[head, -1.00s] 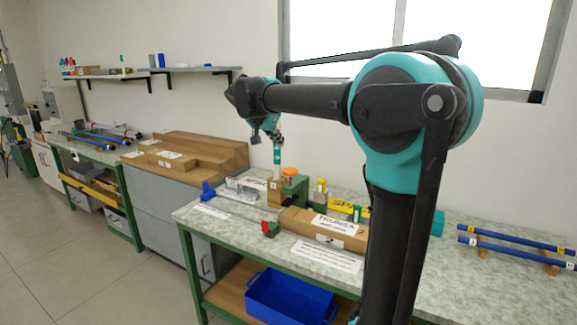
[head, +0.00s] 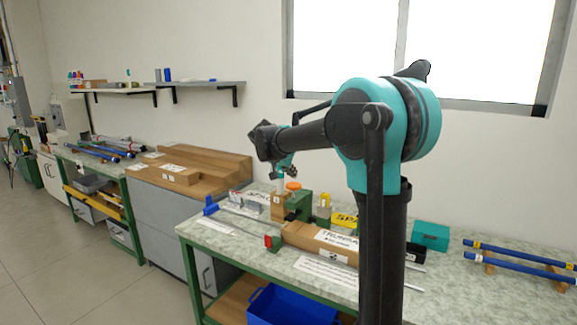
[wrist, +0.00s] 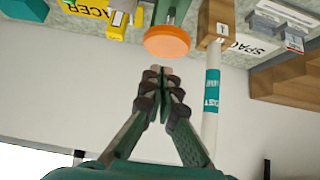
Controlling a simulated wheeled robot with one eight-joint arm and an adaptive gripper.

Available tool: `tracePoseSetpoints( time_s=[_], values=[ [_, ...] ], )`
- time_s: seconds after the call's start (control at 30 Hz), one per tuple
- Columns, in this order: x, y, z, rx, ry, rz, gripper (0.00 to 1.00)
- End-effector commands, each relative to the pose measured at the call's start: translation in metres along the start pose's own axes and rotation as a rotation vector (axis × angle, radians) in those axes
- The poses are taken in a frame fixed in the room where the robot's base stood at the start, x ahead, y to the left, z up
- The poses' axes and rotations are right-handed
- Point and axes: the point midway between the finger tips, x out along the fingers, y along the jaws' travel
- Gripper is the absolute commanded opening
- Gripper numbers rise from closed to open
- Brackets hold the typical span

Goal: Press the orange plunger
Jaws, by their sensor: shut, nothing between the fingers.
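The orange plunger (head: 293,186) is a round disc on top of a green fixture (head: 298,204) on the workbench. It also shows in the wrist view (wrist: 167,42), close ahead of the fingertips. My gripper (head: 290,174) is just above and behind it in the head view. In the wrist view my gripper (wrist: 162,74) has its fingertips together and empty. A gap shows between fingertips and disc in the picture; contact cannot be seen.
A white tube with a teal label (wrist: 211,100) stands in a wooden block (wrist: 216,22) beside the plunger.

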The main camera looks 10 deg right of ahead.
Motion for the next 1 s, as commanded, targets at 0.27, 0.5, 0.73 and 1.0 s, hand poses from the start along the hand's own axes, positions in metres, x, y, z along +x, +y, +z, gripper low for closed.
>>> tracePoseSetpoints(
  time_s=[0.27,0.5,0.73,1.0],
  values=[
    [0.016,0.0,0.017,0.0,0.0,0.0,0.0],
    [0.017,0.0,0.018,0.0,0.0,0.0,0.0],
    [0.024,-0.001,0.025,0.0,0.0,0.0,0.0],
    [0.051,0.0,0.052,0.0,0.0,0.0,0.0]
  ],
)
